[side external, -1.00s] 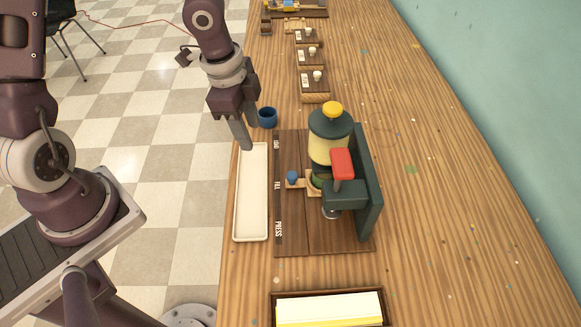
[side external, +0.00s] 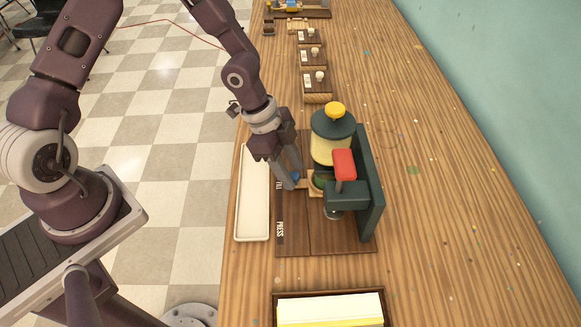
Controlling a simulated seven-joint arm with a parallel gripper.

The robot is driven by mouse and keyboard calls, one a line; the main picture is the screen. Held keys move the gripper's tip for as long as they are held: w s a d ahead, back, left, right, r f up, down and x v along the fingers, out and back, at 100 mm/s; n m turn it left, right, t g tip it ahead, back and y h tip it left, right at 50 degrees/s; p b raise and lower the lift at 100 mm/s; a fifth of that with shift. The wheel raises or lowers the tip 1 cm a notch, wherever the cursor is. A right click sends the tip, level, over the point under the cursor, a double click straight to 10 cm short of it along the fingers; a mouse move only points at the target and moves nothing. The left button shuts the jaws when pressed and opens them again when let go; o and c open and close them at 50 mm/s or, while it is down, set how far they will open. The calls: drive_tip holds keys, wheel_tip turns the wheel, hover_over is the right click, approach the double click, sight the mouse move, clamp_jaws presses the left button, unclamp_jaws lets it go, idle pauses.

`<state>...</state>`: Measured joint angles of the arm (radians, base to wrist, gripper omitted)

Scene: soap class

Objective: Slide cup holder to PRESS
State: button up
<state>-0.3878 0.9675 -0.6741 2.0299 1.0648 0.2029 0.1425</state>
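The wooden cup holder (side external: 315,190) sits on the dark board (side external: 295,240) at the FILL row, below the cream dispenser (side external: 331,148) with the yellow knob. A green round thing (side external: 321,179) shows in it, partly hidden. Its blue knob (side external: 295,176) is at its left end. My gripper (side external: 291,182) is down at the blue knob, its fingers around or beside it; the gap between them is hard to see. The PRESS label (side external: 280,231) is on the board's left strip, nearer the camera. The press with the red handle (side external: 344,164) stands just right of the holder.
A long white tray (side external: 252,215) lies left of the board. A dark-framed box with a white and yellow block (side external: 330,308) lies at the near edge. Small label stands (side external: 313,58) line the table at the back. The right side of the table (side external: 450,200) is clear.

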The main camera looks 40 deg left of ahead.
clamp_jaws()
idle(1.2)
